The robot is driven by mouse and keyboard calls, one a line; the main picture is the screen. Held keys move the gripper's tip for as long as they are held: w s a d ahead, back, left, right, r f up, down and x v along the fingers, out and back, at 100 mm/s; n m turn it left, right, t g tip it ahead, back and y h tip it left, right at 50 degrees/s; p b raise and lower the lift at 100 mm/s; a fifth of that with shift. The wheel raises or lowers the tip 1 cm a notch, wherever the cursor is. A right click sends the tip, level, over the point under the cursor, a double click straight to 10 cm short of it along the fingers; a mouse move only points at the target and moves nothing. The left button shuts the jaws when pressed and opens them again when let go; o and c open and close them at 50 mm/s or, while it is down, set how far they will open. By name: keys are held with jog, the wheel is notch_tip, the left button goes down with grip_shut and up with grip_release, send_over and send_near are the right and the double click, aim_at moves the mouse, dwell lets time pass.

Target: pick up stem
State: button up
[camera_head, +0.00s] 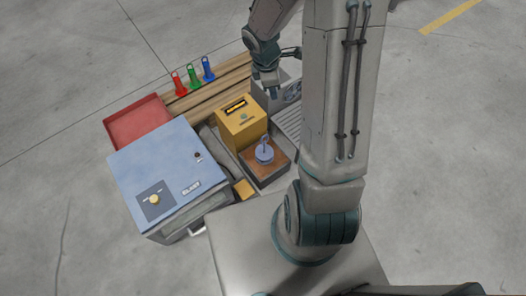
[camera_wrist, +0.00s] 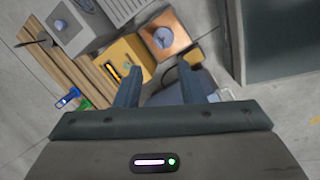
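No part is plainly marked as the stem. A blue-grey round piece with a thin upright part (camera_head: 264,152) stands on a brown square base (camera_head: 279,159) in the head view; this may be the stem. In the wrist view a pale disc (camera_wrist: 163,38) shows on the brown base (camera_wrist: 181,36), beyond my fingers and apart from them. My gripper (camera_wrist: 159,88) is open, with nothing seen held between its two fingers. In the head view my gripper (camera_head: 272,92) hangs near the grey box, behind and above the brown base.
A yellow box (camera_head: 241,118) stands beside the brown base. A grey box (camera_head: 290,92) is behind it. A blue cabinet (camera_head: 165,165) and red tray (camera_head: 138,120) are at left. Red, green (camera_head: 193,77) and blue tags stand at the back by wooden planks (camera_head: 215,88).

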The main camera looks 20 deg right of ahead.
jog(key=w+a+f+n+y+b, duration=0.15)
jog(key=f+n+b, duration=0.25)
jog(key=f, duration=0.9)
jog(key=w+f+n+y+b, duration=0.15)
jog(key=f+n+b, duration=0.25)
jog(key=f, duration=0.8)
jog(key=b, duration=0.3)
send_over(262, 143)
notch_tip(262, 143, down, 8)
jog(key=shift+g+h, duration=0.3)
jog(key=shift+h, duration=0.1)
jog(key=shift+w+f+b, duration=0.15)
jog(key=shift+f+b, duration=0.7)
jog(key=shift+f, duration=0.7)
jog(key=shift+w+f+b, duration=0.1)
jog(key=shift+f+b, duration=0.7)
jog(key=shift+f, duration=0.75)
jog(key=shift+r, duration=0.1)
grip_shut()
